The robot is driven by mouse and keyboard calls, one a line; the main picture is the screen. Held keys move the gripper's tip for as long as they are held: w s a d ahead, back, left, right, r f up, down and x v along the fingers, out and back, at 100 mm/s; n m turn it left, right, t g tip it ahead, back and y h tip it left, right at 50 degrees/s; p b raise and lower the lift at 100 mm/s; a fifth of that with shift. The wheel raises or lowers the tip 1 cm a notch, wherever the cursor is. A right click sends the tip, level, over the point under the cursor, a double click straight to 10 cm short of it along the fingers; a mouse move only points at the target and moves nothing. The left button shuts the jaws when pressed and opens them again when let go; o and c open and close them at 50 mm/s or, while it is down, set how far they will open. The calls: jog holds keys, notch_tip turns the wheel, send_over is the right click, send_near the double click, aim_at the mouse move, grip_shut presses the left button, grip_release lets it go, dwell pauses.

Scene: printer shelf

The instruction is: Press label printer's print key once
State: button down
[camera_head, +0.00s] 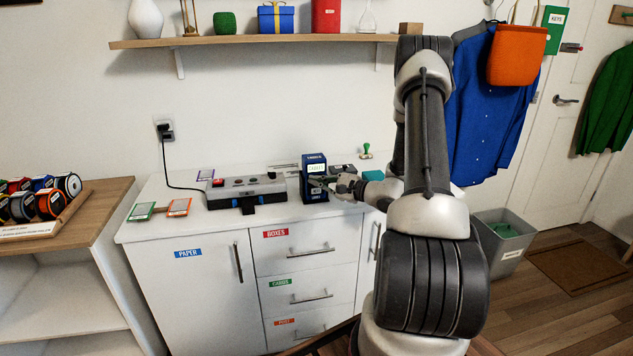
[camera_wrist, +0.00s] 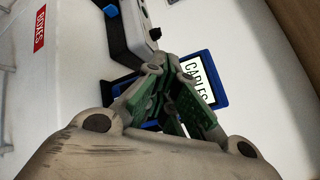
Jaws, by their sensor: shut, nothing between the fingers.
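The label printer (camera_head: 314,165) is a small upright blue box on the white cabinet top, with a lit screen near its top. In the wrist view the blue printer (camera_wrist: 222,77) shows with a screen reading "CABLES". My gripper (camera_head: 322,182) is shut and empty, its fingertips right at the printer's front, below the screen. In the wrist view my gripper (camera_wrist: 172,68) has green finger pads and covers the lower front of the printer. The print key is hidden or too small to tell, and I cannot tell whether the fingertips touch it.
A grey power strip-like device (camera_head: 246,190) with a red switch stands just left of the printer, its cord running to a wall socket (camera_head: 165,131). A green-handled stamp (camera_head: 366,150) stands behind right. A wooden shelf (camera_head: 250,41) hangs above.

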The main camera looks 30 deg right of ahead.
jog(key=shift+s+a, duration=0.2)
jog(key=shift+s, duration=0.55)
jog(key=shift+s, duration=0.1)
jog(key=shift+s+a, duration=0.25)
jog(key=shift+s, duration=0.5)
jog(key=shift+s+a, duration=0.2)
jog(key=shift+s, duration=0.6)
jog(key=shift+s+a, duration=0.25)
jog(key=shift+s, duration=0.5)
